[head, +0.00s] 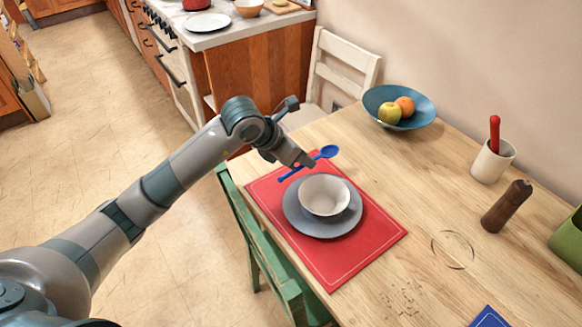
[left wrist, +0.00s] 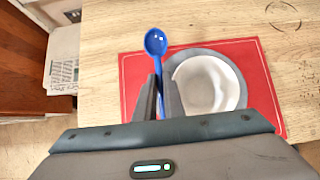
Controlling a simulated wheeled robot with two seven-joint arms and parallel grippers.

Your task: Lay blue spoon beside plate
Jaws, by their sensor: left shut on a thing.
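The blue spoon (head: 329,151) is held in my left gripper (head: 307,162), near the far-left edge of the plate. In the left wrist view the spoon (left wrist: 156,43) stands out between the fingers (left wrist: 158,100), its bowl past the fingertips. The grey-blue plate (head: 292,213) lies on a red placemat (head: 348,272) with a white bowl (head: 325,196) on it. The left wrist view shows the plate (left wrist: 242,86) just right of the gripper. Whether the spoon touches the mat is hard to tell. My right gripper is not in view.
A blue fruit bowl (head: 372,100), a white crock with a red-handled utensil (head: 492,163), and a brown pepper mill (head: 507,206) stand on the wooden table. Green chair (head: 240,215) and cream chair (head: 345,50) stand at its edges. The table's middle is clear.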

